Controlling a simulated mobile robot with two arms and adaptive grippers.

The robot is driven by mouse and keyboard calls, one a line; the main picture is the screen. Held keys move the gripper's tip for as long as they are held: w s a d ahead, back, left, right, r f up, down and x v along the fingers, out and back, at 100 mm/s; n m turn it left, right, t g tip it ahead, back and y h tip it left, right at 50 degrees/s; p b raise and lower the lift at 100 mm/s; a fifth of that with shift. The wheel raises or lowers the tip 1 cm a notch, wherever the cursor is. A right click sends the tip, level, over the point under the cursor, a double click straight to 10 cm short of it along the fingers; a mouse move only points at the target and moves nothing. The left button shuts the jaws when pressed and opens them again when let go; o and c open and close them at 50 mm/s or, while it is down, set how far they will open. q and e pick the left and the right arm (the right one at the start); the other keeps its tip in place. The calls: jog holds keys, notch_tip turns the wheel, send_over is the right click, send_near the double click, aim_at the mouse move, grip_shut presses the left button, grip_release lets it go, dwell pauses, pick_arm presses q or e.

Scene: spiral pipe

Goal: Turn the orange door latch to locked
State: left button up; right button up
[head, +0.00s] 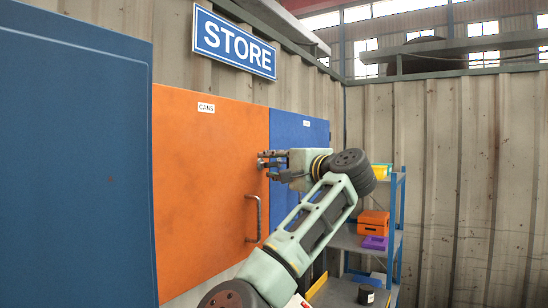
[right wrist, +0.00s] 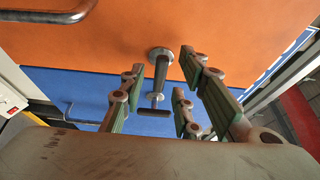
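The orange door (head: 205,180) bears a CANS label and a vertical bar handle (head: 253,218). My right gripper (head: 264,160) is at the right edge of this door, above and right of the handle. In the right wrist view, a metal latch (right wrist: 163,72) has a round base on the orange door and a stem ending in a crosspiece (right wrist: 153,112). My right gripper's fingers (right wrist: 160,80) are open on both sides of the latch, with gaps to it. The gripper hides the latch in the head view. My left gripper is not in view.
A blue door (head: 300,130) adjoins the orange one on the right; a larger blue panel (head: 75,160) stands at the left. A shelf rack (head: 400,215) at the right holds an orange box (head: 373,222) and a purple bin (head: 375,243). Corrugated walls (head: 450,170) close the corner.

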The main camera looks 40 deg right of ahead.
jog(key=shift+w, duration=0.35)
jog(key=shift+d, duration=0.1)
jog(key=shift+c, duration=0.5)
grip_shut()
jog(key=shift+f, duration=0.1)
